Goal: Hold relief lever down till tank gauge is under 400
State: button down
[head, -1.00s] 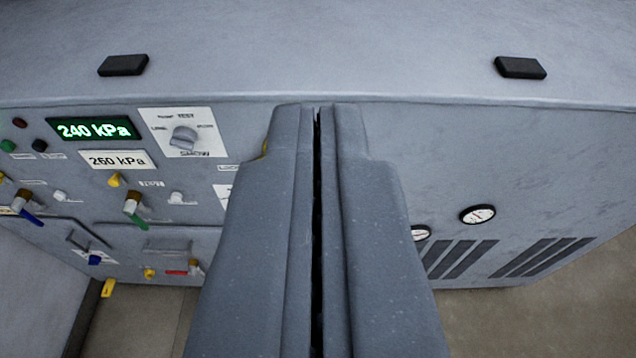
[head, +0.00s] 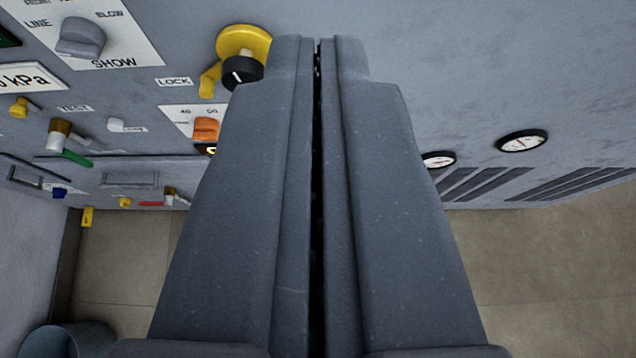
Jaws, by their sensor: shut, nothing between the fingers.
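My gripper (head: 318,42) is shut and empty, with its fingers pointing at the grey panel to the right of a yellow rotary piece with a black knob (head: 240,70). No handle in view carries a readable relief label, so I cannot tell which is the relief lever. Candidates are a green-handled valve (head: 74,156) and a red-handled one (head: 151,203), both low on the left. The digital display (head: 8,38) is cut off at the left edge and its number is out of view. A selector knob (head: 80,38) stands beside the words LINE, BLOW and SHOW.
A LOCK label (head: 174,82) and an orange knob (head: 206,129) sit left of my fingers, the knob close to them. Two round dials, one at right (head: 521,141), and vent slots (head: 580,178) are on the right. Tiled floor (head: 540,265) shows below.

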jog(key=w+f+g+b, duration=0.1)
jog(key=w+f+g, duration=0.1)
jog(key=f, duration=1)
jog(key=w+f+g+b, duration=0.1)
jog(key=w+f, duration=0.4)
jog(key=f, duration=0.7)
jog(key=shift+w+f+g, duration=0.25)
jog(key=shift+f+g, duration=0.05)
jog(key=shift+g, duration=0.1)
